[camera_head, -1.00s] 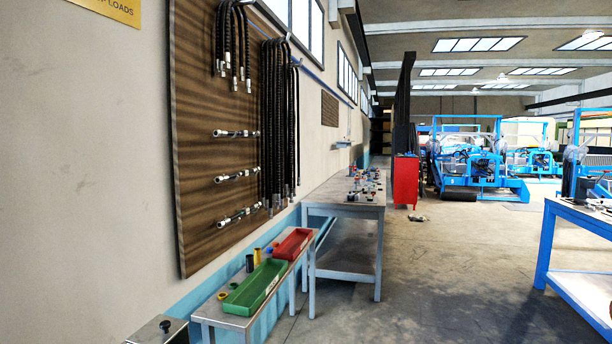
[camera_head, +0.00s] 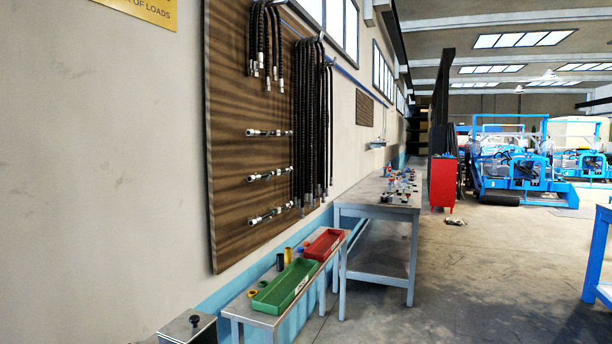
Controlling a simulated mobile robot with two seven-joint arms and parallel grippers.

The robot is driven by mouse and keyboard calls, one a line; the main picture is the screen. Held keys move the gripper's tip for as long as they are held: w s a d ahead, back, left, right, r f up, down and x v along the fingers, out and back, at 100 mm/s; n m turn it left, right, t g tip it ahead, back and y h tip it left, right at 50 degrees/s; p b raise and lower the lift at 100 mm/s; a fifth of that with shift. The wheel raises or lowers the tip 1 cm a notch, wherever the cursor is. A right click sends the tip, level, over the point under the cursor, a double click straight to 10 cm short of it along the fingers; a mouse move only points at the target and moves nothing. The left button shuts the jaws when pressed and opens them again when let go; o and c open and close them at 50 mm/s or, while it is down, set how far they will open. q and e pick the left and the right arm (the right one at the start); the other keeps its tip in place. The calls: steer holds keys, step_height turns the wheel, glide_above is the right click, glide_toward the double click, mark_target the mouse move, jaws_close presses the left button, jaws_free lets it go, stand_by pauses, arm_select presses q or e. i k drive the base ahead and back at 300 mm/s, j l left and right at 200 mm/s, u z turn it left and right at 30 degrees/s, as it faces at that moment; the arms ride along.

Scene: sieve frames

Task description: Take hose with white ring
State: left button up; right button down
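Several black hoses hang on a brown wooden wall board (camera_head: 228,150). A short group of hoses (camera_head: 265,40) hangs at the top, with metal end fittings. A longer group of hoses (camera_head: 312,130) hangs to its right and reaches down almost to the bench height. Three short hoses lie level on the board: an upper one (camera_head: 268,133), a middle one (camera_head: 268,175) and a lower one (camera_head: 268,215). I cannot make out for sure which hose bears a white ring at this distance. Neither of my grippers shows in this view.
A low bench (camera_head: 240,308) below the board holds a green tray (camera_head: 287,287), a red tray (camera_head: 323,244) and small cylinders. A taller table (camera_head: 375,211) with small parts stands beyond it. A grey box (camera_head: 187,330) is at bottom left. Open floor (camera_head: 480,270) lies to the right.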

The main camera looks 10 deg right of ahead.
mark_target(275, 172)
steer(key=i+l+z, duration=0.3)
steer(key=i, duration=0.35)
steer(key=i+l+z, duration=0.3)
steer(key=i, duration=0.35)
steer(key=i+z, duration=0.3)
steer(key=i, duration=0.35)
steer(key=i+u, duration=0.1)
steer(key=i, duration=0.6)
steer(key=i+l+u, duration=0.1)
steer(key=i, duration=0.55)
steer(key=i+l+u, duration=0.1)
steer(key=i+u, duration=0.35)
steer(key=i+l+u, duration=0.2)
steer(key=u, duration=0.2)
steer(key=i+l+u, duration=0.25)
steer(key=u, duration=0.2)
steer(key=i+l+u, duration=0.2)
steer(key=l+u, duration=0.2)
steer(key=i+l+u, duration=0.15)
steer(key=l+u, duration=0.7)
steer(key=l, duration=0.15)
steer(key=l+u, duration=0.35)
steer(key=l, duration=0.4)
steer(key=i+l, duration=0.05)
